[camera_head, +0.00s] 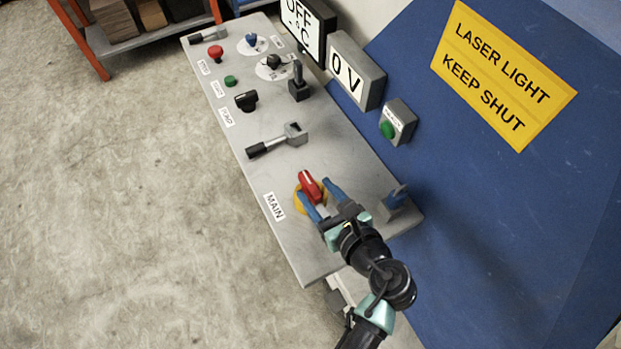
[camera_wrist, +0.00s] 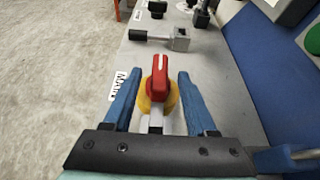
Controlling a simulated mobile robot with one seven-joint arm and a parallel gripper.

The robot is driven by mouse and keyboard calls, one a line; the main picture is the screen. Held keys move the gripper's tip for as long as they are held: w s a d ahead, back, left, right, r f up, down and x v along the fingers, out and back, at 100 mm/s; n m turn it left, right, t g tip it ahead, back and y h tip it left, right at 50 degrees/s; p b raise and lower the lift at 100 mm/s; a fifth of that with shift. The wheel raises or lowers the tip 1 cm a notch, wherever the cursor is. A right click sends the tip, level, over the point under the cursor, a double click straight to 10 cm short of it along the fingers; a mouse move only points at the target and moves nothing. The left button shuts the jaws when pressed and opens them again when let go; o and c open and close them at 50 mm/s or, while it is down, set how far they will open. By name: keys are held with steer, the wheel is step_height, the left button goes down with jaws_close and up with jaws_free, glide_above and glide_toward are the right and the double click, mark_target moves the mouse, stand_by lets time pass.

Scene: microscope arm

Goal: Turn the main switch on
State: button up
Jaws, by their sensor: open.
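The main switch is a red rotary handle (camera_head: 310,187) on a yellow round base (camera_head: 298,203), near the front end of the grey panel beside a "MAIN" label (camera_head: 273,206). In the wrist view the red handle (camera_wrist: 160,78) stands nearly upright in the picture, with the yellow base (camera_wrist: 172,97) behind it. My gripper (camera_head: 322,199) is open, with its blue fingers on either side of the switch. In the wrist view my gripper (camera_wrist: 155,85) shows a clear gap between each finger and the handle. I cannot tell whether anything touches.
A grey lever with a black grip (camera_head: 278,141) lies further up the grey panel (camera_head: 215,115), with several knobs and buttons beyond. A "0 V" display (camera_head: 355,72) and a blue wall (camera_head: 440,190) border the right side.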

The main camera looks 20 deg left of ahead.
mark_target(313, 187)
steer(key=shift+x, duration=1.8)
jaws_close()
